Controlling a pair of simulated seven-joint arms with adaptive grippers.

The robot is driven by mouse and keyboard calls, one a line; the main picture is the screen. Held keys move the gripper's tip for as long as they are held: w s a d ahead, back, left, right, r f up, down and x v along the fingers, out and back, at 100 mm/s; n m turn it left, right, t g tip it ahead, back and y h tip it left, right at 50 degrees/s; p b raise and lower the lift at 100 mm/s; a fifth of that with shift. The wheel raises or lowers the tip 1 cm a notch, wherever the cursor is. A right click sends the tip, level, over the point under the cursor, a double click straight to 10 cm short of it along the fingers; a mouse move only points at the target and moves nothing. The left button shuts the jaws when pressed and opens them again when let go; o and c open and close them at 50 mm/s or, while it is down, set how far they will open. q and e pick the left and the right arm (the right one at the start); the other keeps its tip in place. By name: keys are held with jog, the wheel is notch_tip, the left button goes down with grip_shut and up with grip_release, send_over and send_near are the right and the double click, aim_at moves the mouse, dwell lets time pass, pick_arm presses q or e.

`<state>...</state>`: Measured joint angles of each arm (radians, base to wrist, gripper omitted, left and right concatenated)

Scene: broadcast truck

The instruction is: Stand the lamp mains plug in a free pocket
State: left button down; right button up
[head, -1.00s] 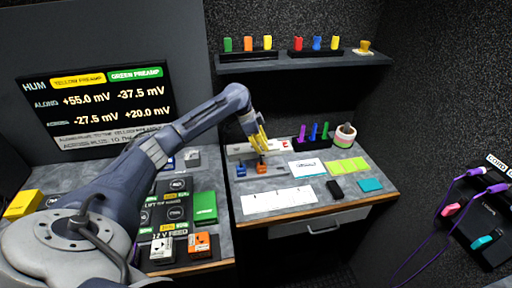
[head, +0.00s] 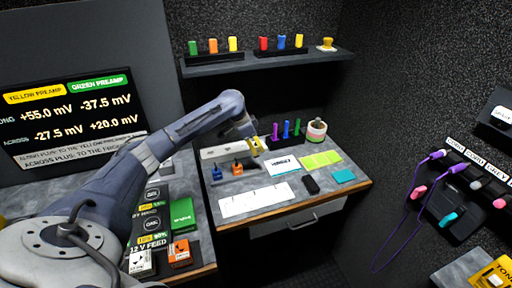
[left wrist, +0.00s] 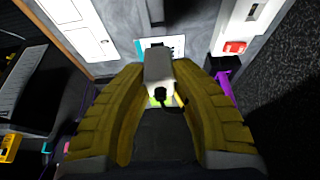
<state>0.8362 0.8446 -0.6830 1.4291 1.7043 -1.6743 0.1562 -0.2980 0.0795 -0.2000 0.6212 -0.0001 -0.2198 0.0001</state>
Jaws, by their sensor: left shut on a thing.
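My left gripper (head: 255,147) is above the desk, in front of the rack with purple, blue and green uprights (head: 286,130). In the head view the plug is too small to make out. A white power strip (head: 214,152) lies at the back of the desk; its red switch (left wrist: 235,47) shows in the wrist view. I cannot tell which places are pockets. My right gripper is not in view.
Blue (head: 216,174) and orange (head: 237,168) plugs stand on the desk. A white card (head: 282,166), a black block (head: 311,184) and a pot (head: 316,131) are farther right. A shelf (head: 268,62) hangs above. Purple cords (head: 414,190) hang at the right wall.

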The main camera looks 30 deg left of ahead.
pick_arm(q)
jog(key=shift+f, duration=2.85)
jog(key=shift+f, duration=1.35)
jog(key=c, duration=1.1)
grip_release()
jog(key=shift+c, duration=0.2)
jog(key=v, duration=1.2)
